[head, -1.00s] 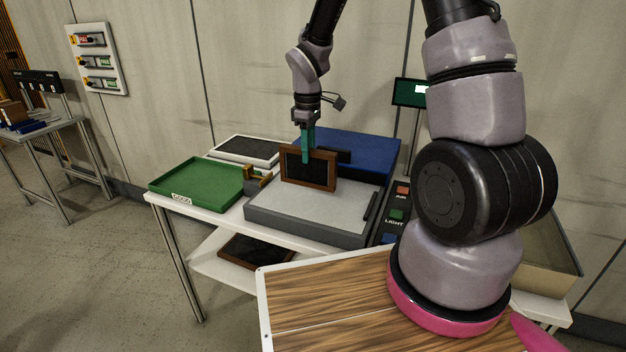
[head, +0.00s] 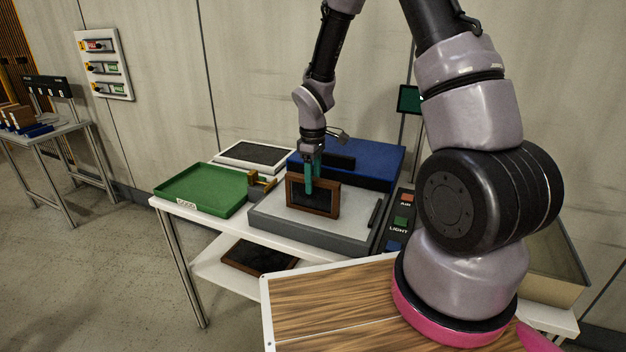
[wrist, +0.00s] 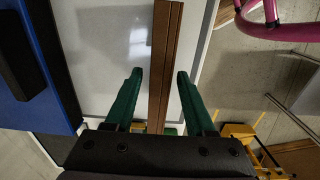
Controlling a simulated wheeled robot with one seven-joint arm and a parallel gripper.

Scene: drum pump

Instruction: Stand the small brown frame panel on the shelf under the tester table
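The small brown frame panel (head: 314,199), with a dark face, stands upright on the light top of the grey tester (head: 345,225). In the wrist view its brown edge (wrist: 163,70) runs between the two green fingers. My gripper (head: 312,180) is open around the panel's upper part, with a visible gap on each side; it also shows in the wrist view (wrist: 160,75). The tester sits on the white table (head: 232,220). The shelf (head: 215,272) is below the table top, and a dark, brown-edged panel (head: 258,257) lies flat on it.
A green tray (head: 203,188) and a white-framed dark panel (head: 255,155) are left of the tester. A blue block (head: 370,165) is behind it, and a button box (head: 400,222) to its right. A wood-patterned surface (head: 330,305) lies in front. The shelf's left part is bare.

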